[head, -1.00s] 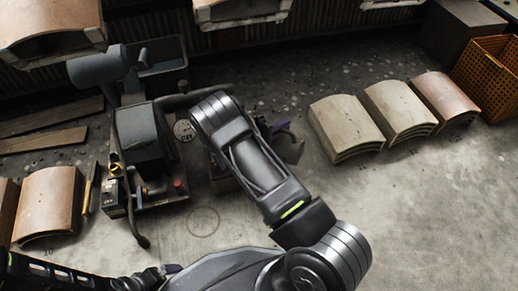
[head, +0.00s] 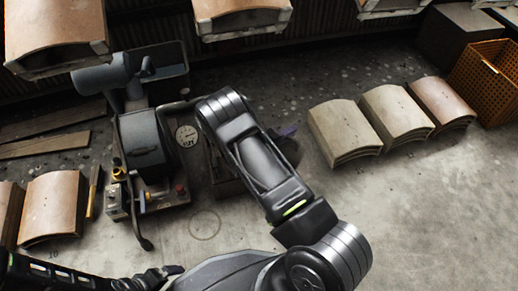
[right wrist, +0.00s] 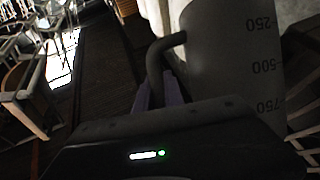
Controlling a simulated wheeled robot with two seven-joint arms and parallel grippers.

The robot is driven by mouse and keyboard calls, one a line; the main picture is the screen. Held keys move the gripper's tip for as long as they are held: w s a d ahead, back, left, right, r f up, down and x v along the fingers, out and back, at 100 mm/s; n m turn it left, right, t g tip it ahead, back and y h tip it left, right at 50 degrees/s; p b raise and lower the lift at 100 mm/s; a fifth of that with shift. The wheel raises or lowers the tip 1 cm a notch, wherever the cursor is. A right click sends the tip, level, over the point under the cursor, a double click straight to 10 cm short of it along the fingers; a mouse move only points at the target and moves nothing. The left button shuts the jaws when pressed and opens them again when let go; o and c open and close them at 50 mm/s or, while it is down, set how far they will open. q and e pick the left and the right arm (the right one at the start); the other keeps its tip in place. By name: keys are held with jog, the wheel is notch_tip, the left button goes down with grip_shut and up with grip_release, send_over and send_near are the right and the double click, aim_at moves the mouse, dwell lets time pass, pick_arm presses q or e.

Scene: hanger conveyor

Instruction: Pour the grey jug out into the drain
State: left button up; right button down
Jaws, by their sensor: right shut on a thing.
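The grey jug (right wrist: 235,65) fills the upper right of the right wrist view, with marks 250, 500 and 750 on its side. My right gripper (right wrist: 165,92) has purple fingers shut on the jug's bent handle (right wrist: 160,60). In the head view my right arm covers most of this gripper; a little purple (head: 287,132) shows beside a dark shape. The jug's mouth and contents are hidden. I cannot make out a drain for certain; a dark square frame (head: 226,188) lies partly under my arm. My left gripper (head: 155,277) is low at the left, its fingers unclear.
A grey machine (head: 142,140) with a round dial (head: 187,135) stands left of my right arm. Stacked curved tiles (head: 345,130) and an orange crate (head: 488,75) are at the right. Tile-bearing hangers (head: 240,20) hang along the back. Bare floor (head: 430,210) is at the lower right.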

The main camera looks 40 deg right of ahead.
aim_at(302, 147)
jog(key=shift+s+d+r+m+t+y+p, duration=0.15)
jog(key=shift+s+d+r+m+p, duration=0.15)
jog(key=shift+s, duration=0.2)
jog(key=shift+s+d+r+m+t+y+p, duration=0.2)
jog(key=shift+s+r+m+p, duration=0.1)
jog(key=shift+s+m+p, duration=0.15)
jog(key=shift+s+f, duration=0.1)
jog(key=shift+s, duration=0.05)
pick_arm(q)
notch_tip(302, 147, up, 3)
jog(key=shift+s+f, duration=0.1)
pick_arm(e)
jog(key=shift+d+f, duration=0.1)
jog(key=shift+s+d+m+t+y+p, duration=0.25)
jog(key=shift+s+m+y+p, duration=0.1)
jog(key=shift+s+m+p, duration=0.15)
jog(key=shift+s+d+m+t+y, duration=0.3)
jog(key=shift+s+m+t, duration=0.15)
jog(key=shift+m, duration=0.3)
jog(key=shift+s+d+f+m+t+y+p, duration=0.15)
jog(key=shift+s+f+m+t+y+p, duration=0.15)
jog(key=shift+m, duration=0.2)
pick_arm(q)
jog(key=shift+r, duration=0.9)
